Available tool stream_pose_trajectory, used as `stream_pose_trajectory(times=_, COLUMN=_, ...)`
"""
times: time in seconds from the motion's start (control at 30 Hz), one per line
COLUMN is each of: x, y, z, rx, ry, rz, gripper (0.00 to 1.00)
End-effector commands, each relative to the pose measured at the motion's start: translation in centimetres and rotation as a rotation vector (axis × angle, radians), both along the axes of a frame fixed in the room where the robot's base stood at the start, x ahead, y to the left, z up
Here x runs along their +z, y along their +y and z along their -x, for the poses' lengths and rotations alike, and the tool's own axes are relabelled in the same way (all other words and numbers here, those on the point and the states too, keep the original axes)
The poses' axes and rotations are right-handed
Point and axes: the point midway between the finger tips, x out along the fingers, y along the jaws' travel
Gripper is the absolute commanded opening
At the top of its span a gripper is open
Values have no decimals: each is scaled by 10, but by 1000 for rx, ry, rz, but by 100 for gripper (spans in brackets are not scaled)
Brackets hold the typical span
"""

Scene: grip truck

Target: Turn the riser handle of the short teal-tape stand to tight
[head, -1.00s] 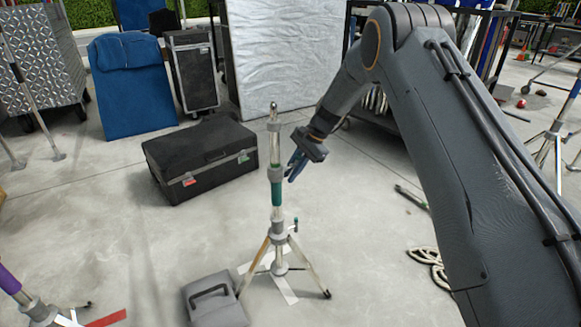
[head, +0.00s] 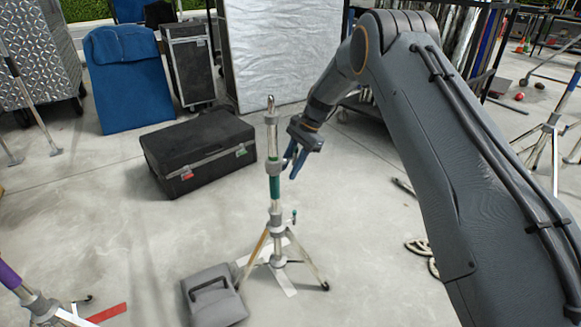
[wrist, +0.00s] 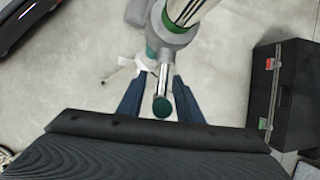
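The short teal-tape stand (head: 275,188) is upright on its tripod in the middle of the head view, with a teal band below a grey collar (head: 273,166). In the wrist view the collar (wrist: 172,40) carries a shiny bar handle with a dark teal end (wrist: 161,106). My gripper (head: 293,165) is just right of the collar in the head view. In the wrist view its blue fingers are apart, one on each side of the handle (wrist: 158,95), with gaps visible. The handle is mostly hidden behind the fingers in the head view.
A black case (head: 200,158) lies on the floor behind and left of the stand. A grey sandbag-like block (head: 213,300) sits by its left leg. A purple-tape stand (head: 30,295) is at lower left. A cable coil (head: 420,248) lies to the right.

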Motion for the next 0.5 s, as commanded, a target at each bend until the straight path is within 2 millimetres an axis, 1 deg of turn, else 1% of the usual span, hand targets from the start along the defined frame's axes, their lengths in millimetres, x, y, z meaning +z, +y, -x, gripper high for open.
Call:
stream_pose_trajectory(times=0.3, x=3, y=-1, z=-1, rx=-1, ry=-2, rz=0, gripper=32)
stream_pose_trajectory(times=0.37, x=8, y=-3, z=-2, rx=0, ry=-2, rz=-1, gripper=32)
stream_pose_trajectory(times=0.5, x=27, y=-10, z=-5, rx=-1, ry=-4, rz=0, gripper=32)
